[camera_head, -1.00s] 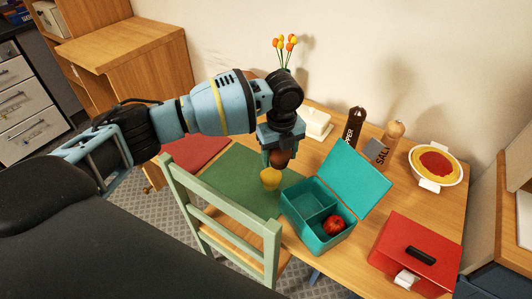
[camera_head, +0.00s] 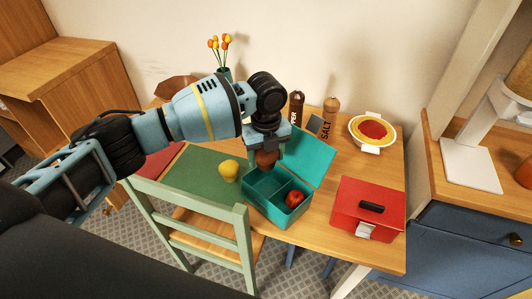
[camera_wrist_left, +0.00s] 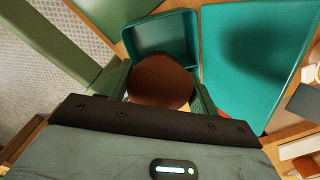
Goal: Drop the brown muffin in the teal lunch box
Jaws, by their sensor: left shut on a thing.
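The brown muffin (camera_head: 265,159) is held in my left gripper (camera_head: 266,154), which is shut on it. It hangs over the back left part of the teal lunch box (camera_head: 265,210). The lunch box stands open on the table, its lid (camera_head: 308,158) tilted back. Its right compartment holds a red apple (camera_head: 293,199); the left compartment looks empty. In the left wrist view the muffin (camera_wrist_left: 160,82) sits between the fingers, with the lunch box (camera_wrist_left: 165,35) just beyond it. My right gripper is not in view.
A yellow fruit (camera_head: 229,169) lies on the green mat (camera_head: 190,178) left of the box. A red lunch box (camera_head: 368,205) is at the right. Pepper and salt mills (camera_head: 329,118) and a pasta plate (camera_head: 373,131) stand behind. A green chair (camera_head: 190,205) stands in front.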

